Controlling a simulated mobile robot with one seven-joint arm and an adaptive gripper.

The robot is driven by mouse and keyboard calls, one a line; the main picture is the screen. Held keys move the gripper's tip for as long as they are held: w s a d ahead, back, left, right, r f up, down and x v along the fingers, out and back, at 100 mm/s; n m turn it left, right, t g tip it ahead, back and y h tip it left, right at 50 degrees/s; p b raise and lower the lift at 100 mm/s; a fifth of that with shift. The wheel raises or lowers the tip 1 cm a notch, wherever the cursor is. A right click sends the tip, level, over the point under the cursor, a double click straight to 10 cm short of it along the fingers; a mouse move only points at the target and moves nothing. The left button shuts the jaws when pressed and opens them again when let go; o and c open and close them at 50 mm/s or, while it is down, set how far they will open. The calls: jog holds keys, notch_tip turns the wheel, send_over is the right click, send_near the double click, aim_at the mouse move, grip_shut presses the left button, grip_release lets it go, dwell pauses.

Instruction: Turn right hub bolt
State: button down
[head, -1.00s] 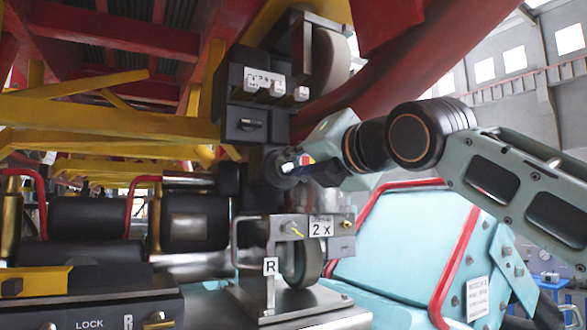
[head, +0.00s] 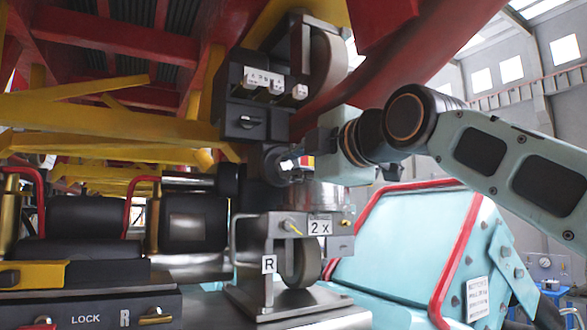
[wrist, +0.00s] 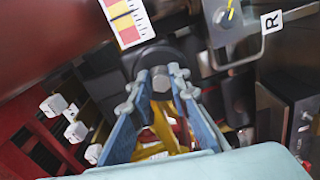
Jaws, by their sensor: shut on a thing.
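In the head view, the dark round hub (head: 270,163) sits below a black box and above the bracket marked "2 x" and "R". My gripper (head: 292,163) reaches it from the right, its tips at the hub's face. In the wrist view, the dark hub (wrist: 150,58) is straight ahead. My gripper's blue fingers (wrist: 160,80) converge on the small metal hub bolt (wrist: 160,79) at its centre and are shut on it. The fingertips partly hide the bolt, and how far it has turned cannot be told.
The bracket with its "2 x" label (head: 320,228) and a grey wheel (head: 301,262) stand just below. The black box (head: 248,90) with white-tipped knobs is just above. A red-edged teal housing (head: 405,245) lies below my arm. A LOCK panel (head: 90,319) is at lower left.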

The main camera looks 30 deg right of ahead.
jog(key=m, duration=0.2)
jog(key=m+b, duration=0.1)
jog(key=m, duration=0.2)
jog(key=shift+f+m, duration=0.25)
jog(key=shift+m, duration=0.05)
jog(key=m+b, duration=0.1)
jog(key=m, duration=0.3)
jog(key=shift+a+f+m, duration=0.1)
jog(key=shift+m, duration=0.3)
jog(key=c, duration=1.8)
grip_release()
jog(key=shift+s, duration=0.15)
jog(key=s, duration=1.1)
jog(key=shift+s, duration=0.4)
